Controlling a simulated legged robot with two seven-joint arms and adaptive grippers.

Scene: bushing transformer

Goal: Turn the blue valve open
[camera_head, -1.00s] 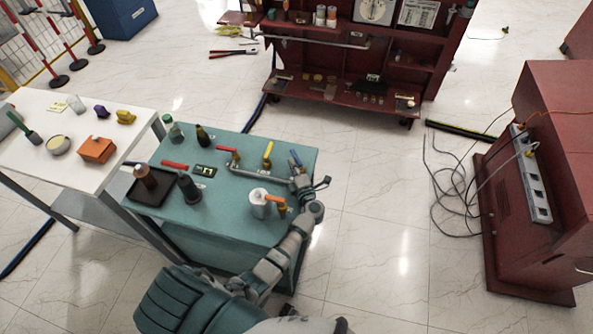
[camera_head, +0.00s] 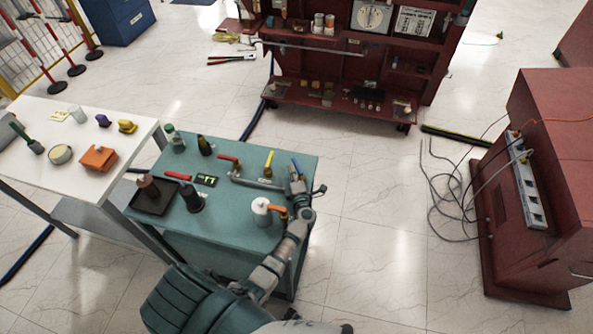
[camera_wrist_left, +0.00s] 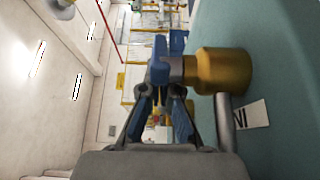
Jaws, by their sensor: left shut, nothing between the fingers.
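The blue valve handle (camera_head: 296,168) is at the right end of the silver pipe on the teal table. In the left wrist view the blue handle (camera_wrist_left: 160,70) sits on a brass valve body (camera_wrist_left: 222,70), straight ahead of the fingers. My left gripper (camera_head: 298,184) is at the blue handle, over the table's right edge. In the left wrist view my left gripper (camera_wrist_left: 160,98) is shut with nothing held, its fingertips close to the handle. Whether they touch it is unclear. The fingers partly cover the handle. My right gripper is out of view.
The teal table (camera_head: 228,222) also holds a red valve handle (camera_head: 229,159), a yellow valve handle (camera_head: 269,163), a white can (camera_head: 261,211), bottles and a dark tray (camera_head: 150,203). A white table (camera_head: 60,112) stands to the left.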

